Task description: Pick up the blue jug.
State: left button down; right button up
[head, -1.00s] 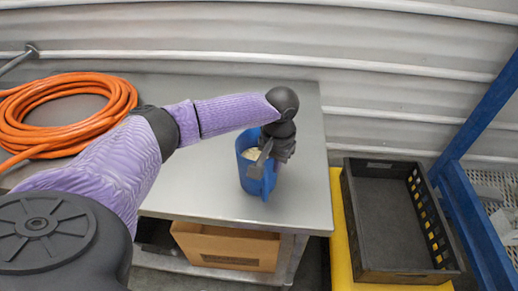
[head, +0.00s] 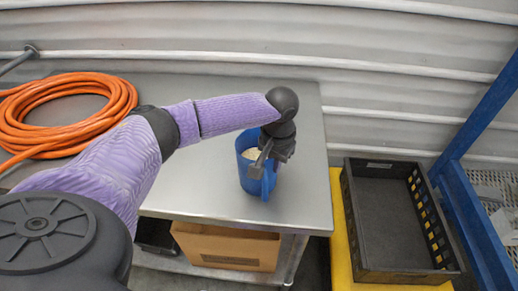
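The blue jug (head: 247,184) stands upright on the steel table, near its right front part. Pale material shows inside its open top. My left gripper (head: 265,166) is over the jug's right front side, pointing down, with its fingers at the jug's rim and handle side. The fingers overlap the jug in this view, and I cannot tell whether they are closed on it. My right gripper is not in view.
A coiled orange hose (head: 68,143) lies on the steel table (head: 185,205) at the left. A cardboard box (head: 228,248) sits on the shelf below. A black crate (head: 390,272) stands on a yellow surface (head: 341,245) at the right, beside a blue frame (head: 475,215).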

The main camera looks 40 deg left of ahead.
pick_arm(q)
notch_tip(320, 180, up, 10)
jog(key=p, duration=0.2)
jog(key=shift+p, duration=0.35)
